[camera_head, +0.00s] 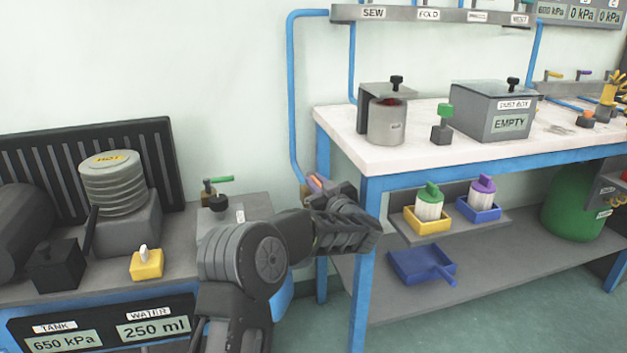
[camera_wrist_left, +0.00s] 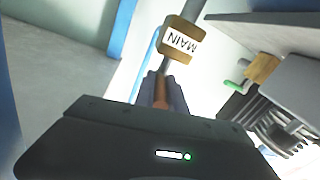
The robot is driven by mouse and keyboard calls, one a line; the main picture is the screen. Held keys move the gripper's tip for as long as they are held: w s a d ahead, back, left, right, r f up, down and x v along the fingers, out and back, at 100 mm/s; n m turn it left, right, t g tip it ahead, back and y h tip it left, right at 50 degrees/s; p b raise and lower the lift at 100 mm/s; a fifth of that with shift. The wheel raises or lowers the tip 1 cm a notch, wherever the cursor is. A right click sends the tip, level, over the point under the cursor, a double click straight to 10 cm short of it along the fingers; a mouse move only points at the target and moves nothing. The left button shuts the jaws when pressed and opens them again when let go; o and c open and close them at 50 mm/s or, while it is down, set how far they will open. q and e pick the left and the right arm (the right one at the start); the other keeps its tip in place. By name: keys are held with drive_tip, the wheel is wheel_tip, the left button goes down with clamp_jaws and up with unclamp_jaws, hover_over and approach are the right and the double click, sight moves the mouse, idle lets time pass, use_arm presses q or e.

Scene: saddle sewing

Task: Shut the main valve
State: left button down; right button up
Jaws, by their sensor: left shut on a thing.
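The main valve shows in the left wrist view as a brass block with a white MAIN label (camera_wrist_left: 180,41) on a grey pipe. Its orange handle (camera_wrist_left: 160,93) lies between the fingers of my left gripper (camera_wrist_left: 163,88), which is shut on it. In the head view my left gripper (camera_head: 341,222) is at the valve, beside the workbench's left front leg. Only a bit of the orange handle (camera_head: 315,184) shows above the gripper, and the rest is hidden. I cannot tell the handle's exact angle to the pipe. My right gripper is not in view.
The white workbench (camera_head: 340,122) stands right of the gripper, its blue leg (camera_head: 369,270) close by. A blue pipe (camera_head: 294,100) runs up the wall. On the left, a grey unit holds a boiler marked HOT (camera_head: 112,190) and a green-handled valve (camera_head: 219,180). TANK reads 650 kPa.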

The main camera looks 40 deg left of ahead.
use_arm(q)
drive_tip(key=c, duration=1.4)
unclamp_jaws()
drive_tip(key=p+v, duration=0.1)
drive_tip(key=v, duration=0.6)
drive_tip(key=shift+s+d, duration=0.2)
drive_tip(key=shift+d, duration=0.15)
